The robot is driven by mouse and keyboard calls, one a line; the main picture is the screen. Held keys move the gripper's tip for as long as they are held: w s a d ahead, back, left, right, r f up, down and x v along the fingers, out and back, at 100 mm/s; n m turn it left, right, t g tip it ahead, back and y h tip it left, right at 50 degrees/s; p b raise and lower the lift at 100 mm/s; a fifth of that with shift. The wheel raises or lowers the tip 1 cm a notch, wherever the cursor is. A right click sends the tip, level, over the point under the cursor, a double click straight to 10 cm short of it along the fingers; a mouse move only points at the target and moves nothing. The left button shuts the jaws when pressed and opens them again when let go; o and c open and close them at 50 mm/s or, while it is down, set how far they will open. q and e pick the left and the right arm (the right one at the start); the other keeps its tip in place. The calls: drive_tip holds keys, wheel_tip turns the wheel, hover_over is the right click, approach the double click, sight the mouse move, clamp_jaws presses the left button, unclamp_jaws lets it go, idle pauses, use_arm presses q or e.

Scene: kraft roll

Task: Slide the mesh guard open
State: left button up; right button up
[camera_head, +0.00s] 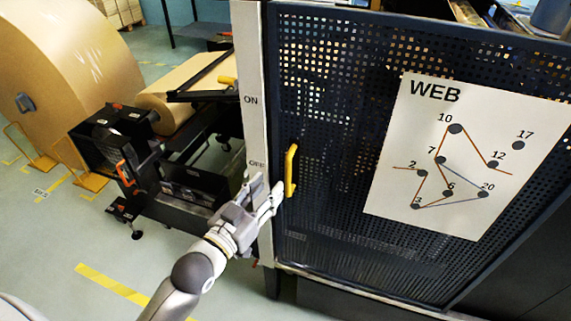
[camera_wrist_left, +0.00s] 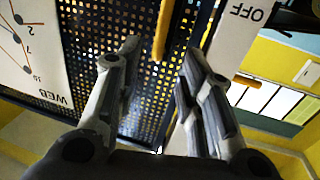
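The mesh guard (camera_head: 335,120) is a dark perforated panel with a yellow vertical handle (camera_head: 291,170) near its left edge, beside a light post (camera_head: 252,110) marked ON and OFF. My left gripper (camera_head: 272,194) is just left of the handle's lower part, in front of the post. In the left wrist view, my left gripper (camera_wrist_left: 161,58) has its fingers spread apart. The yellow handle (camera_wrist_left: 163,28) shows between and beyond the fingertips, with no clear contact. The mesh (camera_wrist_left: 95,45) fills much of that view's left half. My right gripper is in neither view.
A white WEB diagram sheet (camera_head: 465,155) is on the guard. Left of the post stand a dark machine cart (camera_head: 175,180), a smaller kraft roll (camera_head: 165,110) and a large kraft roll (camera_head: 65,65). The floor (camera_head: 60,240) at lower left is mostly clear.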

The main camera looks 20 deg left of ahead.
sight(287, 168)
use_arm(q)
drive_tip(key=p+x, duration=0.2)
drive_tip(key=x, duration=0.6)
drive_tip(key=shift+w+r, duration=0.1)
drive_tip(key=shift+x, duration=0.85)
drive_tip(key=shift+d, duration=0.1)
clamp_jaws()
